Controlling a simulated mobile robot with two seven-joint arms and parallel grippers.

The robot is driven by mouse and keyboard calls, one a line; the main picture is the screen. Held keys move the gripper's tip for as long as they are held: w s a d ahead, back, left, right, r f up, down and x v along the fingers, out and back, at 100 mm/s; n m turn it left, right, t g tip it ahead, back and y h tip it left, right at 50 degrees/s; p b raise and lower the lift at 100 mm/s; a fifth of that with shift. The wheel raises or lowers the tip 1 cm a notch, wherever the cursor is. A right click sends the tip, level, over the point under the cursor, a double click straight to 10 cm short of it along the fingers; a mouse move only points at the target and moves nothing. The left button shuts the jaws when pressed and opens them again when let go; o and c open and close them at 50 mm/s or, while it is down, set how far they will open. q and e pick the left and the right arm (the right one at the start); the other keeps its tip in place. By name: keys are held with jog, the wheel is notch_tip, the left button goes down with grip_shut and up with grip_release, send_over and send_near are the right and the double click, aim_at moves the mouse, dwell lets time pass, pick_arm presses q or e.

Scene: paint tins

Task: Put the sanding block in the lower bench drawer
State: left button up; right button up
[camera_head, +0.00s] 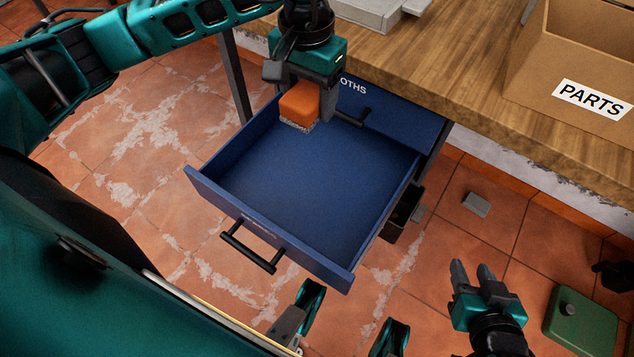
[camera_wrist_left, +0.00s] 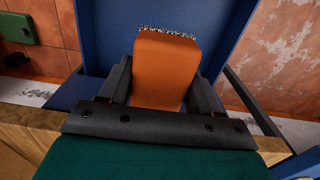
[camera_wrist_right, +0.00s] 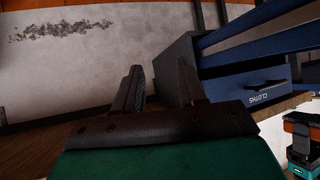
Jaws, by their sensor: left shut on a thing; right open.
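The sanding block (camera_head: 299,102) is orange with a speckled grey gritty face on its underside. My left gripper (camera_head: 303,88) is shut on it and holds it over the back part of the open lower drawer (camera_head: 300,180). In the left wrist view the block (camera_wrist_left: 166,72) sits between both fingers. The lower drawer is blue, pulled out, and its visible floor is empty. My right gripper (camera_head: 473,275) is open and empty, low down to the right of the drawer; its fingers (camera_wrist_right: 160,88) also show apart in the right wrist view.
The upper drawer (camera_head: 385,110), lettered CLOTHS, is shut under the wooden bench top (camera_head: 450,75). A PARTS box (camera_head: 585,60) stands on the bench.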

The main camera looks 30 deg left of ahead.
pick_arm(q)
notch_tip(320, 180, down, 2)
jog(key=shift+b, duration=0.35)
jog(key=shift+f+b, duration=0.3)
jog(key=shift+f, duration=0.3)
jog(key=b, duration=0.3)
send_over(310, 182)
notch_tip(310, 182, down, 16)
jog(key=shift+r, duration=0.2)
notch_tip(310, 182, down, 4)
jog(key=shift+r+b, duration=0.2)
jog(key=shift+b, duration=0.5)
jog(key=shift+f, duration=0.1)
jog(key=o, duration=0.6)
jog(key=shift+f, duration=0.15)
jog(key=shift+c, duration=0.2)
jog(key=o, duration=0.5)
jog(key=shift+c, duration=0.2)
pick_arm(e)
jog(key=shift+y, duration=0.3)
jog(key=f, duration=0.1)
jog(key=a+f, duration=0.1)
jog(key=w+f, duration=0.1)
jog(key=f, duration=0.1)
jog(key=shift+a, duration=0.25)
